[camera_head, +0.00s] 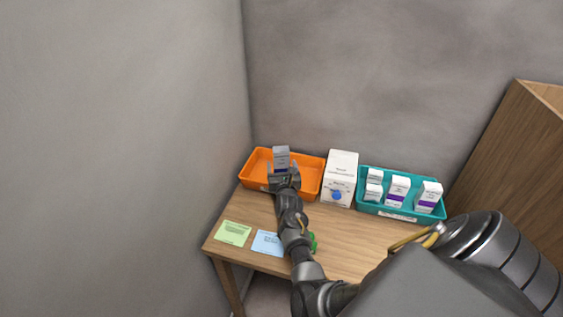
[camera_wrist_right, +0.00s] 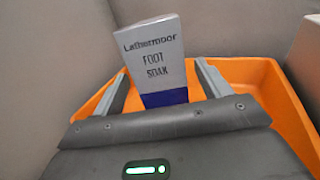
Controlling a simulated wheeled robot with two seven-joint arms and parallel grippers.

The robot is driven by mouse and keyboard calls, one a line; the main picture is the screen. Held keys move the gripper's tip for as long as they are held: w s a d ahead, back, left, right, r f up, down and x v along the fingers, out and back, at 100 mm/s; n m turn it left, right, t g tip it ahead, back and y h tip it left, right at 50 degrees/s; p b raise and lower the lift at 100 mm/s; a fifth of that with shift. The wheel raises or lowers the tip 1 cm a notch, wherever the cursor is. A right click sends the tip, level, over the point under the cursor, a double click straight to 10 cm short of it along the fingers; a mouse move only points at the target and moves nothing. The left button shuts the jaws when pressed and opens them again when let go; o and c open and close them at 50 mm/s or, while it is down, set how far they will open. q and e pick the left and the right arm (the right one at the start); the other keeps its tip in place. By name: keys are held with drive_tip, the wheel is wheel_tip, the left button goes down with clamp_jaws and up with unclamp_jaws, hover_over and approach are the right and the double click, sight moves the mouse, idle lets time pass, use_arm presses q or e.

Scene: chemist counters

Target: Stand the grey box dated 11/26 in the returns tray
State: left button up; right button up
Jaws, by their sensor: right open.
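A grey box (camera_head: 281,155) with a dark blue lower band is upright at the orange tray (camera_head: 311,188), above its floor or on it; its base is hidden. In the right wrist view the box (camera_wrist_right: 150,50) reads "Lathermoor FOOT SOAK" and leans slightly in the picture; no date shows. My right gripper (camera_head: 284,171) is open over the orange tray. Its fingers stand on either side of the box, with a gap visible at each side in the right wrist view. No readable label marks the tray as returns. My left gripper is not in view.
A white carton with a blue dot (camera_head: 341,170) stands right of the orange tray. A teal tray (camera_head: 399,214) holds several white and purple boxes. A green note (camera_head: 233,233) and a blue note (camera_head: 267,242) lie in front. A green object (camera_head: 313,243) is partly behind my arm.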

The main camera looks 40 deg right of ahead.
sight(282, 164)
drive_tip(key=v, duration=0.1)
drive_tip(key=p+v, duration=0.1)
drive_tip(key=v, duration=0.1)
drive_tip(key=r+p+v, duration=0.1)
drive_tip(key=v, duration=0.1)
drive_tip(key=shift+s+a, duration=0.15)
drive_tip(key=shift+s, duration=0.15)
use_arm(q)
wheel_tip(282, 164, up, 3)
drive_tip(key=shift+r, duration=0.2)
use_arm(e)
drive_tip(key=shift+s+a+f, duration=0.1)
drive_tip(key=shift+s+f, duration=0.05)
drive_tip(key=shift+f, duration=0.1)
